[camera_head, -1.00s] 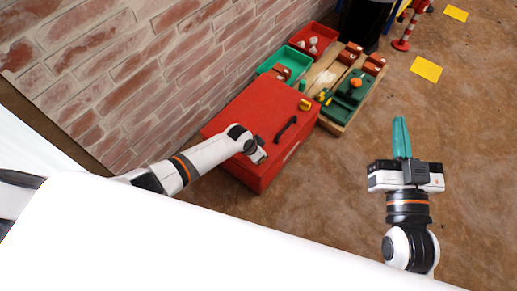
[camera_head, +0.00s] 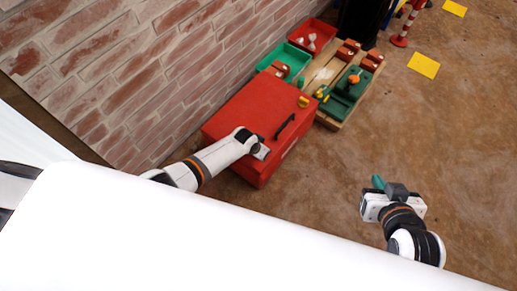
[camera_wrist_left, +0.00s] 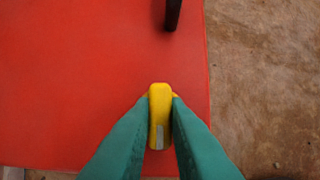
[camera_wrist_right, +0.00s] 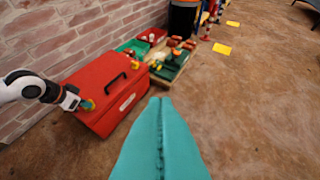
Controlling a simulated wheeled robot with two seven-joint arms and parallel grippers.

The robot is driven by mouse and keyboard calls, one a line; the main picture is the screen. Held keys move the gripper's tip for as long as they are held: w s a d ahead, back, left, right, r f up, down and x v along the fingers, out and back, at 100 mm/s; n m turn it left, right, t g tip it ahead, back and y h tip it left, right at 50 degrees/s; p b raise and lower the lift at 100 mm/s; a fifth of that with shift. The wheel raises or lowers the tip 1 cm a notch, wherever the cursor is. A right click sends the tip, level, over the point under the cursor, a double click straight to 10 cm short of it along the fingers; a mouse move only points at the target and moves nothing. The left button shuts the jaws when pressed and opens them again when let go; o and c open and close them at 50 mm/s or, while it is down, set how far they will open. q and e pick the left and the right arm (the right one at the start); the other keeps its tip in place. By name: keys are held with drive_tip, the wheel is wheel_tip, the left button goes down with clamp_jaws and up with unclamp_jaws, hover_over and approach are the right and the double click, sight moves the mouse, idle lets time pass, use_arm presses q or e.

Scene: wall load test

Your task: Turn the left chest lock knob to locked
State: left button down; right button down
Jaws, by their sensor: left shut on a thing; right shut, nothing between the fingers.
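The red chest (camera_head: 245,115) stands on the floor against the brick wall, lid closed, with a black handle (camera_head: 285,127) on top. My left gripper (camera_wrist_left: 160,118) is shut on the yellow left lock knob (camera_wrist_left: 160,100), with green fingers on both sides of it. The knob's long side runs up and down in the left wrist view, with a grey mark at its near end. In the head view my left wrist hides this knob. The other yellow knob (camera_head: 303,102) is at the chest's far end. My right gripper (camera_head: 378,182) is shut and empty, over open floor.
Beyond the chest lie a green bin (camera_head: 290,58), a red bin (camera_head: 314,36) and a wooden pallet (camera_head: 330,122) with green and brown parts. A red-and-white post (camera_head: 408,24) and yellow floor patches (camera_head: 424,66) lie farther off. The floor to the right is clear.

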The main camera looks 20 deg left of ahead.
sight(255, 160)
use_arm(q)
drive_tip(key=c, duration=1.4)
unclamp_jaws()
